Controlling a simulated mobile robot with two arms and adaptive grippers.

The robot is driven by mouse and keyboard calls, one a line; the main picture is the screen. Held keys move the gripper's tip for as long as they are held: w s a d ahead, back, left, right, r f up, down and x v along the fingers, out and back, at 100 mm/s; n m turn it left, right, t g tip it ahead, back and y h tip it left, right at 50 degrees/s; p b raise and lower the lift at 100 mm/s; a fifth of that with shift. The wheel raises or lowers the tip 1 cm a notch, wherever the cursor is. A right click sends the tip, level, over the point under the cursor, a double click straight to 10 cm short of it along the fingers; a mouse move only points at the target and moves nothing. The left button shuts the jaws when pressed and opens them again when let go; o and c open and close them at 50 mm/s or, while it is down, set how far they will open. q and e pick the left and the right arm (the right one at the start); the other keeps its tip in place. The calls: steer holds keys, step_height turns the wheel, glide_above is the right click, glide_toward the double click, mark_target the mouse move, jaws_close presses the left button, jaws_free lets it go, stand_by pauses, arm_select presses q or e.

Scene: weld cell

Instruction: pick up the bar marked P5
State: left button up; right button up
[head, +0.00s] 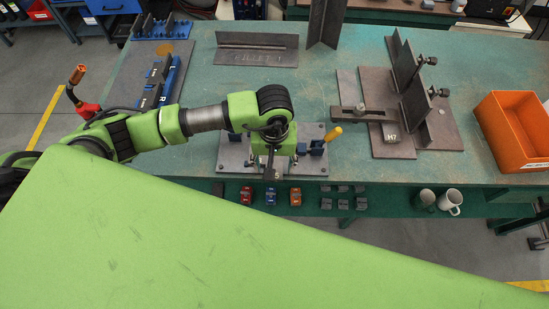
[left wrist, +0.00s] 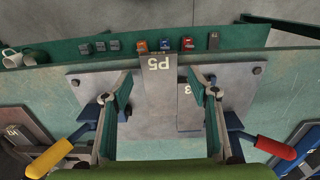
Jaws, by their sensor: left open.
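The bar marked P5 (left wrist: 158,95) is a flat grey bar on a grey fixture plate (left wrist: 88,88), which also shows in the head view (head: 232,160). In the left wrist view its marked end points to the table's edge. A second grey bar (left wrist: 190,118) with a partly hidden mark lies just right of it. My left gripper (left wrist: 160,92) is open, one finger on each side of P5, with gaps to it. In the head view my left gripper (head: 270,170) is over the plate and hides most of the bars. My right gripper is not in view.
Toggle clamps with a red handle (left wrist: 50,158) and a yellow handle (left wrist: 276,148) flank the bars. A block marked H7 (head: 391,138), an angle fixture (head: 415,95) and an orange bin (head: 515,125) are to the right. Mugs (head: 450,202) and small coloured blocks (head: 271,196) sit on a lower shelf.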

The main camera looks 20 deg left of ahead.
arm_select(q)
steer(key=shift+f, duration=0.5)
steer(key=shift+c, duration=0.3)
steer(key=c, duration=1.1)
steer(key=shift+r, duration=0.1)
steer(key=shift+w, duration=0.1)
